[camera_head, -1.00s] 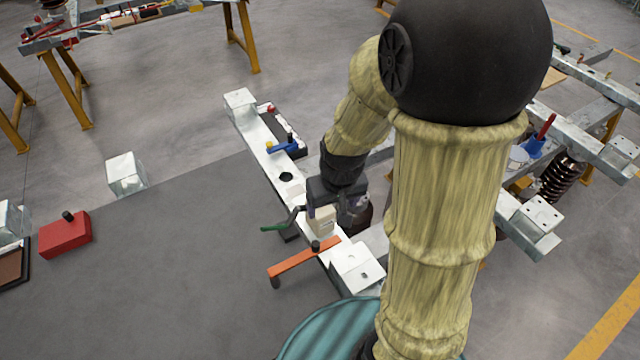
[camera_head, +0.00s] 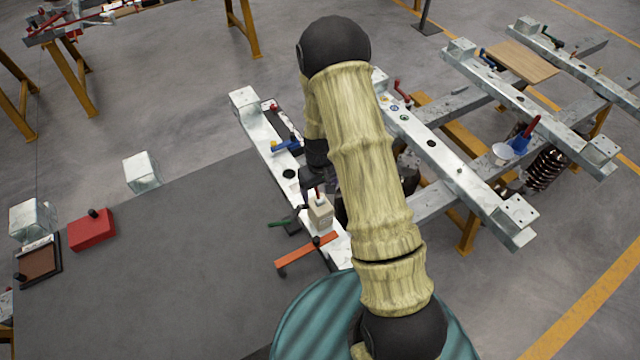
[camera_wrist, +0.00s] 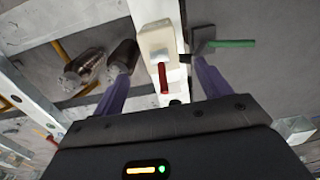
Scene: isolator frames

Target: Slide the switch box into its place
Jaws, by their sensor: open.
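The switch box appears to be the small cream box (camera_head: 320,214) standing on the pale metal beam (camera_head: 263,145), towards its near end. In the wrist view the cream box (camera_wrist: 156,38) has a red lever (camera_wrist: 163,78) pointing towards me. My gripper (camera_head: 313,180) is just beyond the box in the head view. In the wrist view my gripper (camera_wrist: 162,68) has its two purple fingers spread, one on each side of the box and lever, with gaps showing. The box's seat and underside are hidden.
A green-handled tool (camera_head: 281,223) lies close beside the box; its green handle (camera_wrist: 232,43) shows by the right finger. An orange bar (camera_head: 306,252) crosses the beam nearer me. A blue clamp (camera_head: 285,146) sits farther along.

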